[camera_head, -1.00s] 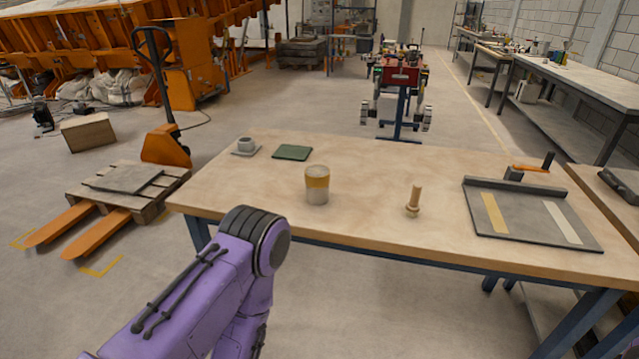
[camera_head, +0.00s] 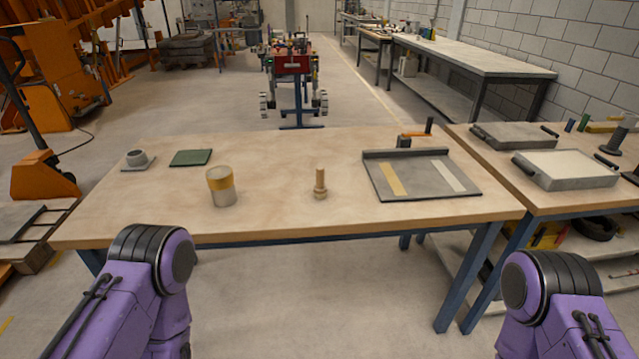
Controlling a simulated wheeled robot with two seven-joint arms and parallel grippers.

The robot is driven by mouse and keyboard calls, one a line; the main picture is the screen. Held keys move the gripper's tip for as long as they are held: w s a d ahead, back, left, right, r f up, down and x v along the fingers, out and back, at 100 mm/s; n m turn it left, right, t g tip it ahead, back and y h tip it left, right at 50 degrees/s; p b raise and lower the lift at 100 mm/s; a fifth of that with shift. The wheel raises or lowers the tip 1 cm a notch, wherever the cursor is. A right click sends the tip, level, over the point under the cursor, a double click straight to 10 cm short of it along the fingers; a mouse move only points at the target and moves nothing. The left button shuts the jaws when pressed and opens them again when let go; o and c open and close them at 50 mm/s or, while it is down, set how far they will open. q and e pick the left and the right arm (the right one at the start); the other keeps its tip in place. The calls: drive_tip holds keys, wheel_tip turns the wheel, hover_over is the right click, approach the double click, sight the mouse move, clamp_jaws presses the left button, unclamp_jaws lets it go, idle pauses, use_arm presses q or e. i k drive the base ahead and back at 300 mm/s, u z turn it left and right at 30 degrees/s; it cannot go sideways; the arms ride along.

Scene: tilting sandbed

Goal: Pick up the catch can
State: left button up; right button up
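A pale cylindrical can with an amber band (camera_head: 221,187) stands upright on the left half of the wooden table (camera_head: 270,210); it looks most like the catch can. A small grey cup (camera_head: 137,157) sits on a flat grey square farther back and left; no label shows on either. My two purple arms show only in part, at the lower left and lower right, short of the table. Neither gripper is in view. Nothing touches the can.
A green pad (camera_head: 191,158) lies behind the can. A wooden peg-like piece (camera_head: 320,184) stands to its right. A grey tray with two strips (camera_head: 421,176) lies farther right. A second table with trays (camera_head: 566,170) adjoins at right. The table front between is clear.

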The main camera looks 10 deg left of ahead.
sight(226, 198)
drive_tip(key=u, duration=0.7)
drive_tip(key=i, duration=0.75)
drive_tip(key=u, duration=0.3)
